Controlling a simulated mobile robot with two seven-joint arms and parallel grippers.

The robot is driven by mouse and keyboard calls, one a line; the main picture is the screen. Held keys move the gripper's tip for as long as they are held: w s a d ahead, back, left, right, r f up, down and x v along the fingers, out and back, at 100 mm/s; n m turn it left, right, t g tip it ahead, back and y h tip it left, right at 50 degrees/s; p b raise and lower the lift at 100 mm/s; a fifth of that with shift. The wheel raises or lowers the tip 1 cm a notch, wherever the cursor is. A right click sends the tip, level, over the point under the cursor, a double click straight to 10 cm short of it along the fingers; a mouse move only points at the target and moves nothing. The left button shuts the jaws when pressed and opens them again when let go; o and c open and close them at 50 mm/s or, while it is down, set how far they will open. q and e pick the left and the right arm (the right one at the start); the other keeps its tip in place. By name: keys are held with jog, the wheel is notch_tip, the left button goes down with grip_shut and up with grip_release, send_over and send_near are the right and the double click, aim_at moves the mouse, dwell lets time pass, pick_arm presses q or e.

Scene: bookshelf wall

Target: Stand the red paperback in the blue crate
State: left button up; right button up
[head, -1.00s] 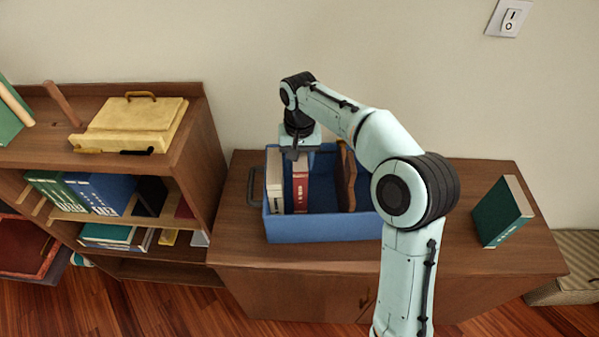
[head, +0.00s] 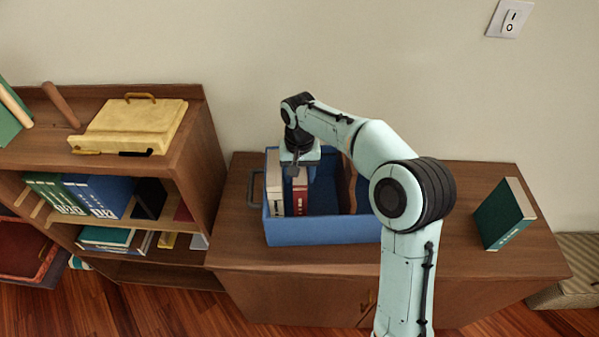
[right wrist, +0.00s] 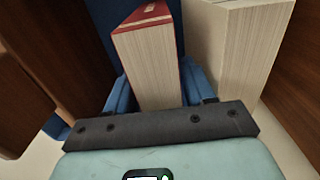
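The red paperback (head: 300,203) is upright in the left part of the blue crate (head: 320,232), its lower part hidden behind the crate's front wall. My right gripper (head: 299,172) is above the crate, pointing down over the book's top. In the right wrist view, the paperback (right wrist: 150,72) lies between the two blue fingers of the right gripper (right wrist: 158,88), which close against its sides. Whether its bottom touches the crate floor is hidden. My left gripper is in neither view.
A cream book (head: 274,188) stands in the crate just left of the paperback. A brown wooden piece (head: 347,185) is in the crate to the right, partly behind my arm. A green book (head: 503,214) stands on the cabinet top (head: 455,255). A shelf with books is left.

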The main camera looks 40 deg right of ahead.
notch_tip(320, 180, up, 12)
jog(key=p, duration=0.2)
jog(key=shift+r+p, duration=0.15)
jog(key=shift+p, duration=0.15)
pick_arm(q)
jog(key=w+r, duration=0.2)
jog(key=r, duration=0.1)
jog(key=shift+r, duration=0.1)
